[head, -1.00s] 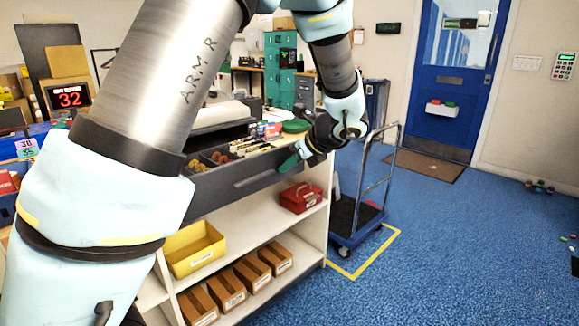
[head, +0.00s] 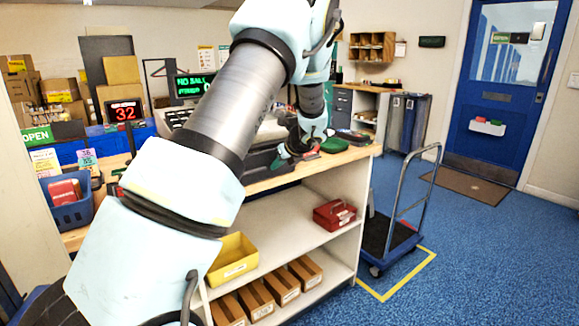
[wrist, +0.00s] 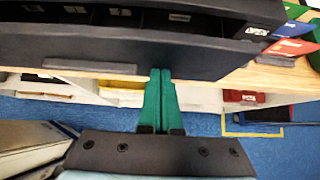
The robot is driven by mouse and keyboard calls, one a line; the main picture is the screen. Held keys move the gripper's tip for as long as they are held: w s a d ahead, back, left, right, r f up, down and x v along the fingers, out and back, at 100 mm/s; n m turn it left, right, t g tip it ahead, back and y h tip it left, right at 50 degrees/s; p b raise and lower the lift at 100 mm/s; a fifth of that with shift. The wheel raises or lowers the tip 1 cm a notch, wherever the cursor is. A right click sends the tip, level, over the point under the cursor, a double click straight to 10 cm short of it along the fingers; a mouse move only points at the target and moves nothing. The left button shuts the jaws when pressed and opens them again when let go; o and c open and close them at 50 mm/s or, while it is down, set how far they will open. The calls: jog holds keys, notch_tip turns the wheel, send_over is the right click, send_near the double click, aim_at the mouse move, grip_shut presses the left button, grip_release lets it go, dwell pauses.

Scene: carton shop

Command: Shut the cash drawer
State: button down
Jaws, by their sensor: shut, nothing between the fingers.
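The cash drawer (wrist: 150,55) has a dark front with a grey pull along its lower edge. In the wrist view a narrow dark gap runs between this front and the body of the till above, and a small OPEN label (wrist: 256,31) shows at its right end. In the head view the drawer (head: 258,164) is mostly behind my arm, and its coin trays do not show. My gripper (wrist: 160,74) has its green fingers shut and empty, tips at the drawer front's lower edge; I cannot tell whether they touch. The gripper also shows in the head view (head: 280,161).
The wooden counter (head: 330,161) has shelves below with a yellow bin (head: 234,258), a red box (head: 335,214) and several brown cartons. A blue trolley (head: 390,236) stands right; blue floor beyond is clear.

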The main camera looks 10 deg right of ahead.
aim_at(272, 159)
jog(key=w, duration=0.1)
jog(key=w+a, duration=0.1)
jog(key=w, duration=0.1)
jog(key=shift+a+r+p, duration=0.1)
jog(key=shift+a+p, duration=0.15)
jog(key=shift+p, duration=0.15)
jog(key=shift+w+a, duration=0.1)
jog(key=shift+r, duration=0.1)
